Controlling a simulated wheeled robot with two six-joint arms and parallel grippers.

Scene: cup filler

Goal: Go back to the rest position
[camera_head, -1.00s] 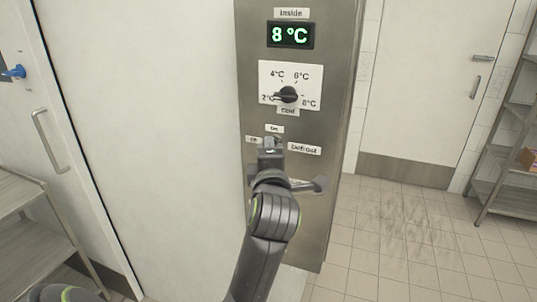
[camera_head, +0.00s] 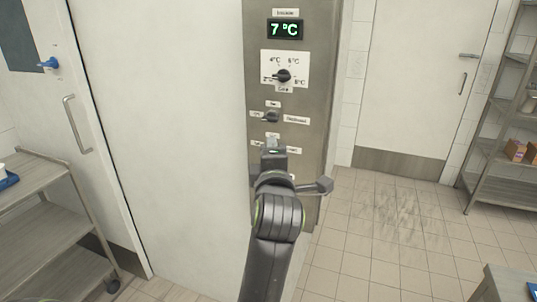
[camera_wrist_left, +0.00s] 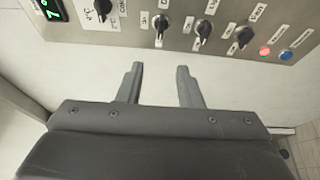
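My left gripper (camera_head: 271,152) is in front of the lower part of the steel control panel (camera_head: 315,110). In the left wrist view its two fingers (camera_wrist_left: 160,80) are spread with nothing between them, apart from the panel. The panel carries a green display (camera_head: 285,29) reading 7 °C, a temperature dial (camera_head: 283,76) with its pointer to the left, and a switch (camera_head: 271,117) beside a Defrost label. The left wrist view also shows a red button (camera_wrist_left: 265,52) and a blue button (camera_wrist_left: 286,55). My right gripper is not in view.
A white wall or door panel (camera_head: 165,130) is left of the control panel. A steel cart (camera_head: 45,170) stands at the far left, by a door with a long handle (camera_head: 77,125). A shelf rack (camera_head: 495,150) stands at the right. The tiled floor (camera_head: 375,240) between is clear. A table corner (camera_head: 500,283) shows at bottom right.

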